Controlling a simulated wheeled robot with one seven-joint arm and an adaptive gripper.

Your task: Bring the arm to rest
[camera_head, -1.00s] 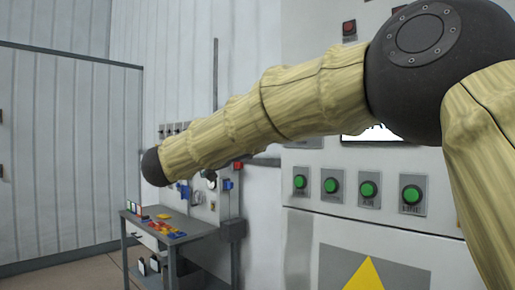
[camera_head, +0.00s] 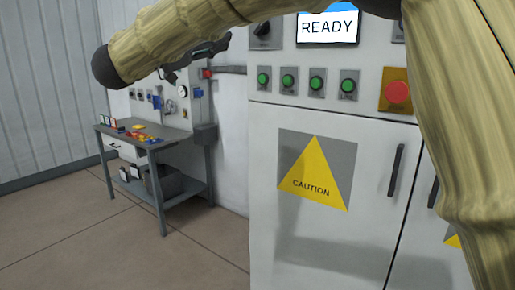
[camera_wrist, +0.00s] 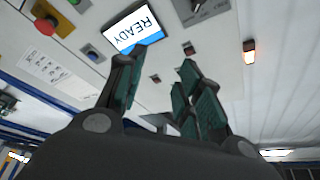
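My arm, in a tan sleeve with dark joints, reaches across the top of the head view and is bent at the dark joint on the left. In the wrist view my gripper (camera_wrist: 155,68) is open, its two dark green-padded fingers apart with nothing held between them. In the head view dark parts, probably of my gripper, show just below the arm; the fingers are not clear there.
The white cabinet (camera_head: 265,215) stands close on the right, with green buttons (camera_head: 288,81), a red emergency button (camera_head: 397,92) and a caution sign (camera_head: 318,175). A grey workbench (camera_head: 175,146) with small coloured items stands at left. The floor (camera_head: 90,235) in front is clear.

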